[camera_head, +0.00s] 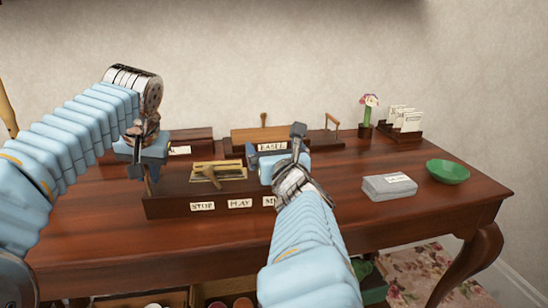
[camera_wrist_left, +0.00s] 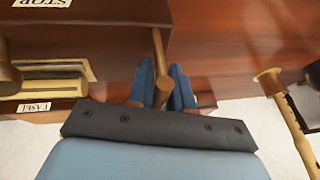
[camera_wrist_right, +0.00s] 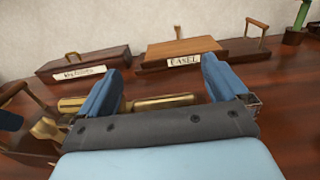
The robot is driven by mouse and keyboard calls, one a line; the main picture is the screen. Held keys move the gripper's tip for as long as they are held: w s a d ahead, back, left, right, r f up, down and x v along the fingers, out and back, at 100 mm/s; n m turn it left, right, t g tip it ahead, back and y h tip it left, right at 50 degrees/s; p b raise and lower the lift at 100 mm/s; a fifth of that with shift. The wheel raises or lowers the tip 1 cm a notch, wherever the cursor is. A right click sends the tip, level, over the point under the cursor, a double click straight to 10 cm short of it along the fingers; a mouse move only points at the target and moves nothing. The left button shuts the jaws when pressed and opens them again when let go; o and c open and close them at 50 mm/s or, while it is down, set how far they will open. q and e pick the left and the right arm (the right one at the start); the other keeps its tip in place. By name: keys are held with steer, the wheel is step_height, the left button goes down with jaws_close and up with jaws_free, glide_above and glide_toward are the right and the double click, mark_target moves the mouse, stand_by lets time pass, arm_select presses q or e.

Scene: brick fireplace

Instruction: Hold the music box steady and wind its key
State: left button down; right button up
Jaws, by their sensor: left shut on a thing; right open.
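The music box (camera_head: 165,207) is a dark wooden case with white labels, including STOP and PLAY, along its front. A brass cylinder (camera_head: 232,170) lies in its top, with a tan T-shaped piece (camera_head: 207,172) at its left; I cannot tell whether this is the key. My left gripper (camera_head: 147,165) is at the box's left end. In the left wrist view it is shut on a brown rod-like handle (camera_wrist_left: 158,50) with a round knob. My right gripper (camera_head: 277,165) is open and empty over the box's right part. The cylinder (camera_wrist_right: 160,102) shows beyond its fingers.
Behind stand a dark case (camera_wrist_right: 85,66) and an EASEL-labelled wooden box (camera_wrist_right: 182,47). To the right are a grey labelled stack (camera_head: 388,187), a green bowl (camera_head: 447,172), a flower holder (camera_head: 366,130) and a card rack (camera_head: 402,131). The table front (camera_head: 400,220) is clear.

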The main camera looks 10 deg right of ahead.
step_height(320, 180, up, 8)
steer(key=shift+f, duration=0.1)
stand_by(0.4)
arm_select(q)
steer(key=c, duration=0.9)
jaws_free()
steer(key=shift+c, duration=0.2)
